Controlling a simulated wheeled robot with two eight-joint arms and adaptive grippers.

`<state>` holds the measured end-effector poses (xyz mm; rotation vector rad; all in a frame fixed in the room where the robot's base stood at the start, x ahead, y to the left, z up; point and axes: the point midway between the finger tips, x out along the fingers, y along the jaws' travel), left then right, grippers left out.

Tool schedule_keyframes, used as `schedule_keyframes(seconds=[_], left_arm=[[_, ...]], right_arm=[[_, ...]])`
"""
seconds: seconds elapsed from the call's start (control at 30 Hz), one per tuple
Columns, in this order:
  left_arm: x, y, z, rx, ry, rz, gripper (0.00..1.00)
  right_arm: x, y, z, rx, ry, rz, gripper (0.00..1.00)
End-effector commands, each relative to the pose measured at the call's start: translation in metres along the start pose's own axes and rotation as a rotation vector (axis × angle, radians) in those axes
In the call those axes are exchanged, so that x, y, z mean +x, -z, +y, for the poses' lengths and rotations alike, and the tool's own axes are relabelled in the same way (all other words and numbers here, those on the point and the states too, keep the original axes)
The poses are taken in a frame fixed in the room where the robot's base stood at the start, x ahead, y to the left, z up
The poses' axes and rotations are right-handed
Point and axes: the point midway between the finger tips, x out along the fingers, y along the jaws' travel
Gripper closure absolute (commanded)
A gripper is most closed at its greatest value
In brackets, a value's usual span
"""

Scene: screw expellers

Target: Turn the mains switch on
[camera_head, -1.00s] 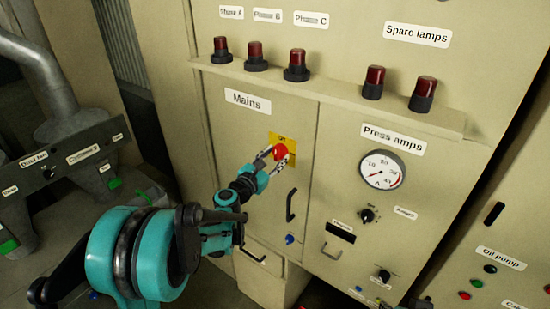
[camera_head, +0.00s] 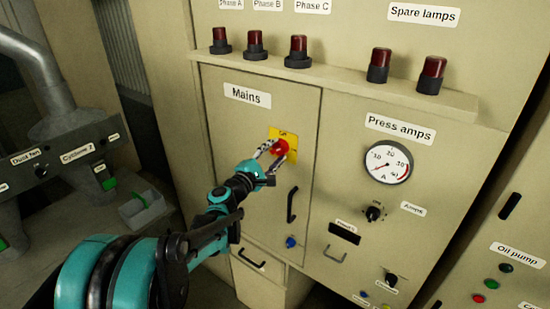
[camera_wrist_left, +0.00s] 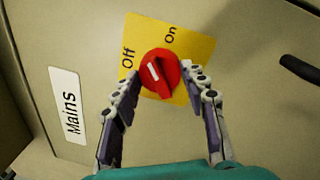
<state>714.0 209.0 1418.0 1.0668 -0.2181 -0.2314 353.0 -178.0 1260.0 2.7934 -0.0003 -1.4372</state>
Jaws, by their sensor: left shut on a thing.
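The mains switch (camera_head: 279,147) is a round red knob on a yellow plate (camera_head: 291,136), on the cabinet door below the Mains label. In the left wrist view the red knob (camera_wrist_left: 160,73) has a white mark on its left part, on the side of the word Off; On is printed at the plate's upper right. My left gripper (camera_head: 274,148) is at the knob. In the left wrist view its fingertips (camera_wrist_left: 161,73) stand on either side of the knob, shut on it. My right gripper is not in view.
The Mains label (camera_head: 247,95) is above and left of the switch. A black door handle (camera_head: 292,205) and a blue knob (camera_head: 291,242) are below. A ledge with red lamps (camera_head: 298,50) juts out above. The press ammeter (camera_head: 388,163) is to the right.

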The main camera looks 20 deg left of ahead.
Motion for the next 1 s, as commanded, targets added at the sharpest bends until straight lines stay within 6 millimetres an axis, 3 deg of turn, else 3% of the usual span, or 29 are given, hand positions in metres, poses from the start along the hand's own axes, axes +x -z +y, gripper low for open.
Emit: schedule_keyframes(seconds=[0.6,1.0], left_arm=[[0.0,0.001,-0.002,0.527,-0.007,-0.044,1.0],[0.0,0.002,-0.002,0.679,-0.009,-0.056,1.0]], right_arm=[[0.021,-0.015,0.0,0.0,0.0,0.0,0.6],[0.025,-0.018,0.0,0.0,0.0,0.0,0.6]])
